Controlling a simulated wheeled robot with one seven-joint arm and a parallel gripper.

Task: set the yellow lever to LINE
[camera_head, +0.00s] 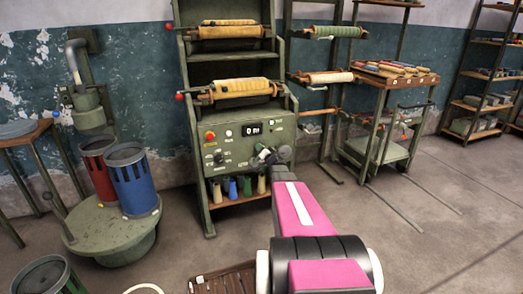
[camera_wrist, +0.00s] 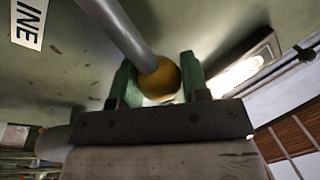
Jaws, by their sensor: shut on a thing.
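The lever shows in the wrist view as a grey rod (camera_wrist: 118,32) coming from the upper left. It ends in a round yellow knob (camera_wrist: 160,78). My gripper (camera_wrist: 157,72) has its two green fingers on either side of the knob and is shut on it. A white label (camera_wrist: 28,22) with the letters "INE" visible is at the upper left, its start cut off. In the head view my gripper (camera_head: 266,156) is at the lower right of the green machine's control panel (camera_head: 222,158); the lever is hidden there or too small to make out.
The panel has a red button (camera_head: 210,135) and a small display (camera_head: 251,129). Rollers (camera_head: 240,88) sit above it, and coloured bottles stand on a shelf (camera_head: 232,203) below. A round green stand (camera_head: 115,235) with red and blue cans is at left. A cart (camera_head: 385,155) stands at right.

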